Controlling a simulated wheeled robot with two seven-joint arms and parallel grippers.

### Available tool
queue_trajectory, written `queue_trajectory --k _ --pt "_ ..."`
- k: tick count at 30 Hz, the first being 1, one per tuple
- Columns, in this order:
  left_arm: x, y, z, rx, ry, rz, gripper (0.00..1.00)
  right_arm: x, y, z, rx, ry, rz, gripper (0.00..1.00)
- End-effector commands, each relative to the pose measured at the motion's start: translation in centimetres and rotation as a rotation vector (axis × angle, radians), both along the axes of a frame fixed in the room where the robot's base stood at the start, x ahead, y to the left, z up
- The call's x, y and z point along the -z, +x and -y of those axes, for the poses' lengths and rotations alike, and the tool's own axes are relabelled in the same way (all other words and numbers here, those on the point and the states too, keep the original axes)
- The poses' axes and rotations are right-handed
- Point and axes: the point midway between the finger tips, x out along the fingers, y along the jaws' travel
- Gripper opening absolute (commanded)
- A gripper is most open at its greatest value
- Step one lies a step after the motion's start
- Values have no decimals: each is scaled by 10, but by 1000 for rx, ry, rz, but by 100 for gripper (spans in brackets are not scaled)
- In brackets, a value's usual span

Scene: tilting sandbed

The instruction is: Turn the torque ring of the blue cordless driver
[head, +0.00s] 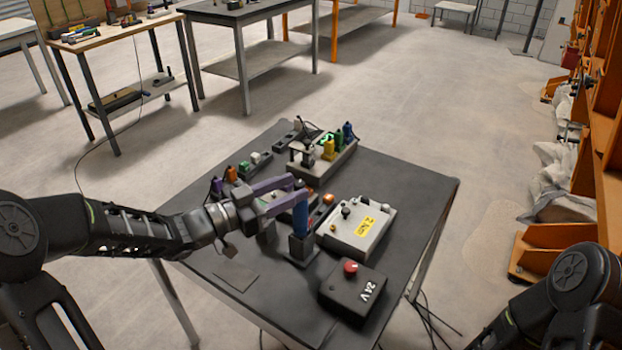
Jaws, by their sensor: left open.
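The blue cordless driver (300,217) stands upright in a dark block-shaped stand (300,246) near the middle of the table. Its torque ring is too small, or too covered by my fingers, to make out. My left gripper (296,191) has purple fingers and reaches in from the left. Its jaws are open, with the fingertips at the upper end of the blue driver. I cannot tell whether they touch it. My right arm shows at the lower right edge, but its gripper is out of view.
The dark table (412,190) holds a white box with a yellow label (345,238) and a black 24V box with a red button (352,289). A rack of coloured items (325,165) stands at the back. Small parts lie behind my left gripper. The table's right side is clear.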

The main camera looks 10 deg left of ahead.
Motion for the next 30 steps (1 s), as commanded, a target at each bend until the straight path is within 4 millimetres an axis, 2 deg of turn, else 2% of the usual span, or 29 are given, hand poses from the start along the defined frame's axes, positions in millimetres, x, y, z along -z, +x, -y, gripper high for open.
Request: queue_trajectory --k 6,10,21,30 --pt "-1 25 26 3 -3 0 44 -4 0 0 0 0 0 36" --pt "-1 36 36 2 -2 1 44 -5 0 0 0 0 0 36" --pt "0 41 40 1 -1 1 44 -5 0 0 0 0 -1 36" --pt "0 41 40 1 -1 0 20 -5 0 0 0 0 -1 36"
